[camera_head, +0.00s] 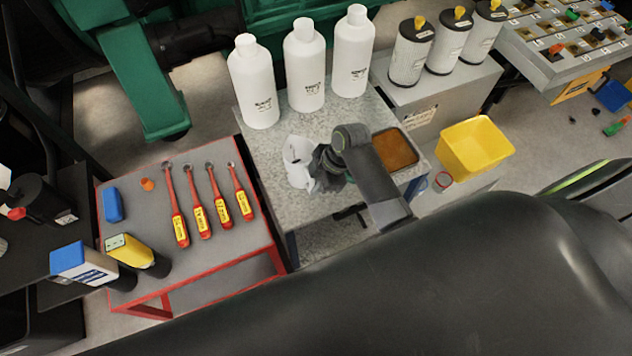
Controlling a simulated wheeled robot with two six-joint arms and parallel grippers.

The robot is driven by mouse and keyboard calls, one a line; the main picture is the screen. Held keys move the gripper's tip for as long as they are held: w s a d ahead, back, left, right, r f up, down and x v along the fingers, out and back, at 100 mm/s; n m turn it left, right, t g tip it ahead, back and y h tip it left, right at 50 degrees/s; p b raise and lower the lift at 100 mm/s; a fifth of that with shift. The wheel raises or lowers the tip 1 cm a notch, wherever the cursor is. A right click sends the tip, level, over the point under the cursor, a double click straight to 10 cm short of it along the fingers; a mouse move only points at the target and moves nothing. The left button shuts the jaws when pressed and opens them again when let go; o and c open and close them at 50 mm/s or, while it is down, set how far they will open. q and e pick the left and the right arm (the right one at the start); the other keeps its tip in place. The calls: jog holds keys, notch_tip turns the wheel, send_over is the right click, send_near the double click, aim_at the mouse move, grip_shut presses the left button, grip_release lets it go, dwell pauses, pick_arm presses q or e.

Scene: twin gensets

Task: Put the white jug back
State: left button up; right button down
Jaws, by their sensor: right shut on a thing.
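A white jug (297,152) is in the middle of the picture, over the grey speckled table (262,152). My right gripper (318,170) is shut on the jug from its right side and hides part of it. I cannot tell whether the jug touches the table top. Three white bottles (305,65) with black print stand upright in a row along the far side of the same table. My left gripper is not in view.
A tray of brown liquid (394,150) lies right of the jug. A yellow bin (473,146) and white filter canisters (411,52) are further right. A red-framed cart (150,212) with red-handled tools (198,203) stands left. Bare table shows between jug and bottles.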

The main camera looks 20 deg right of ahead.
jog(key=c, duration=1.4)
grip_release()
jog(key=shift+c, duration=0.2)
jog(key=b+v, duration=0.2)
jog(key=v, duration=1)
